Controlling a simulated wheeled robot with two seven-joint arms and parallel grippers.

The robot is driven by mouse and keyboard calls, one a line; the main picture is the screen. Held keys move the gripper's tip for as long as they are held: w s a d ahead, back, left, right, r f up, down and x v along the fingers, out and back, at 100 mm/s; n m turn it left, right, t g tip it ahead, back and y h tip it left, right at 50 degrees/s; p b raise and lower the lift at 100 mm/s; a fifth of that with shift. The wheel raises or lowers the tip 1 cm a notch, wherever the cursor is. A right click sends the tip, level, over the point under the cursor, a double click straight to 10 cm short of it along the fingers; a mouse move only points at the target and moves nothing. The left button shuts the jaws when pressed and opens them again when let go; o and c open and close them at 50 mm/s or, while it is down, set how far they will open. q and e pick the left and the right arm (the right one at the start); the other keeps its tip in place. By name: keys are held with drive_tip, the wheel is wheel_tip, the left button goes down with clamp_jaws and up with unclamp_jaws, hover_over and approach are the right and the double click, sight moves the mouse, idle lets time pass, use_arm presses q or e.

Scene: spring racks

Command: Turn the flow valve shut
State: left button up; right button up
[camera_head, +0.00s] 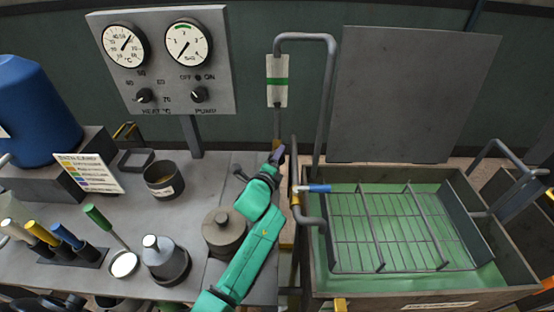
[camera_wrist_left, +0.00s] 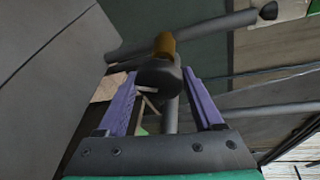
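A vertical grey pipe with a brass-coloured collar (camera_wrist_left: 165,45) rises between the bench and the green-lined tank. A dark round fitting (camera_wrist_left: 158,78) sits just below the collar. A grey bar with a dark end knob (camera_wrist_left: 268,12) crosses behind it. A blue lever (camera_head: 314,188) sticks out beside the tank's left edge. I cannot tell which of these is the flow valve. My left gripper (camera_head: 277,155) is at the pipe. Its purple fingers, also in the left wrist view (camera_wrist_left: 162,88), stand apart on either side of the dark fitting; contact is unclear. My right gripper is not in view.
A panel (camera_head: 160,60) with two gauges and HEAT and PUMP knobs stands at the back left. The bench holds a dark cup (camera_head: 163,180), a lidded pot (camera_head: 224,232) and several coloured-handled tools. A wire rack (camera_head: 385,230) lies in the tank at right.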

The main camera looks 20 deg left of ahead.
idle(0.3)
use_arm(q)
drive_tip(key=m+g+y+p, duration=0.1)
drive_tip(key=m+p, duration=0.2)
drive_tip(key=shift+r+y, duration=0.1)
drive_tip(key=shift+y, duration=0.3)
drive_tip(key=shift+m+y+p, duration=0.5)
drive_tip(key=shift+m+p, duration=0.25)
drive_tip(key=shift+m, duration=0.15)
drive_tip(key=shift+f+g, duration=0.2)
drive_tip(key=shift+g, duration=0.1)
drive_tip(key=o, duration=1.4)
drive_tip(key=shift+c, duration=0.2)
drive_tip(key=v, duration=1.4)
drive_tip(key=shift+s, duration=0.3)
